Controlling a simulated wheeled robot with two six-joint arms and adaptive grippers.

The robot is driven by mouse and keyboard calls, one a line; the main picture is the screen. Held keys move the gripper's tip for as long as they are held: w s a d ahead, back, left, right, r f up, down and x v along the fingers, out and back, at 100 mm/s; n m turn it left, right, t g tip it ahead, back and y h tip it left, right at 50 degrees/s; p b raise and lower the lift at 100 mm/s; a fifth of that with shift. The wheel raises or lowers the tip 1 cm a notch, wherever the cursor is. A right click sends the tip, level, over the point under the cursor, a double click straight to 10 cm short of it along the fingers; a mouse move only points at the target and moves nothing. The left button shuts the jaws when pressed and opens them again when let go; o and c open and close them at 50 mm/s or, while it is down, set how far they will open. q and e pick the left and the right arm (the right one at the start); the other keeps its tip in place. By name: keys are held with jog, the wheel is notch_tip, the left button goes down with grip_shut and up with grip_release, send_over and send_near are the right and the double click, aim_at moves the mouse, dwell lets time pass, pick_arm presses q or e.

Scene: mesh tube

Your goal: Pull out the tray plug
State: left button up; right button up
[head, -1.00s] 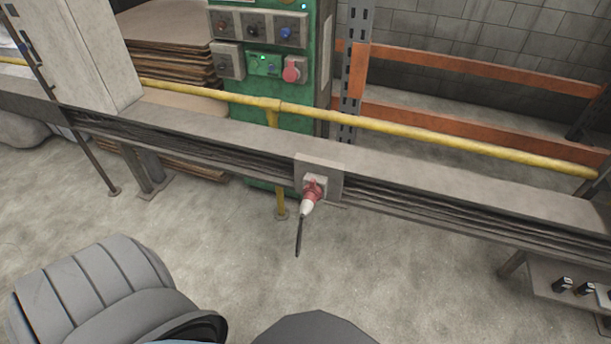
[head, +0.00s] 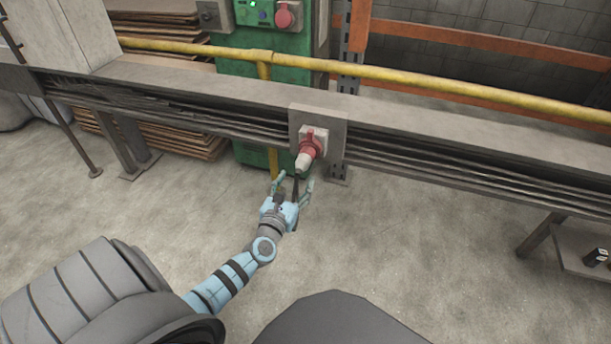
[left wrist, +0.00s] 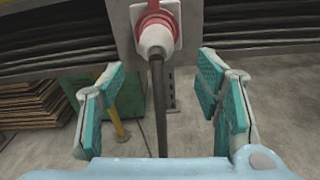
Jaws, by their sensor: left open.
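The tray plug (head: 304,159) is red and white and sits in a socket on a square grey plate (head: 335,128) on the side of the cable tray (head: 215,104). A black cable hangs from its white end. My left gripper (head: 293,181) is open just below the plug, with the cable between its fingers and not touched by them. In the left wrist view the plug (left wrist: 156,36) is at the top middle, ahead of the fingertips. The cable (left wrist: 159,105) runs down between the teal finger pads (left wrist: 155,95). My right gripper is not in view.
A yellow rail (head: 400,78) runs behind the tray. A green machine cabinet (head: 227,70) with a red button (head: 283,16) stands behind it. Stacked brown sheets (head: 165,133) lie at the left. A low shelf (head: 580,250) is at the right. The floor below the plug is clear.

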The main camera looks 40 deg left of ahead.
aim_at(305, 158)
pick_arm(q)
jog(key=shift+w+a+r+n, duration=0.15)
jog(key=shift+r+n, duration=0.15)
jog(key=shift+n, duration=0.3)
jog(key=shift+r, duration=0.2)
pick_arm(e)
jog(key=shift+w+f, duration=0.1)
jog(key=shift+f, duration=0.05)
pick_arm(q)
jog(key=shift+w+a, duration=0.25)
jog(key=shift+w, duration=0.4)
jog(key=b+x, duration=0.2)
jog(key=x, duration=0.4)
jog(key=shift+f, duration=0.1)
jog(key=shift+b+x, duration=0.5)
jog(key=shift+x, duration=0.3)
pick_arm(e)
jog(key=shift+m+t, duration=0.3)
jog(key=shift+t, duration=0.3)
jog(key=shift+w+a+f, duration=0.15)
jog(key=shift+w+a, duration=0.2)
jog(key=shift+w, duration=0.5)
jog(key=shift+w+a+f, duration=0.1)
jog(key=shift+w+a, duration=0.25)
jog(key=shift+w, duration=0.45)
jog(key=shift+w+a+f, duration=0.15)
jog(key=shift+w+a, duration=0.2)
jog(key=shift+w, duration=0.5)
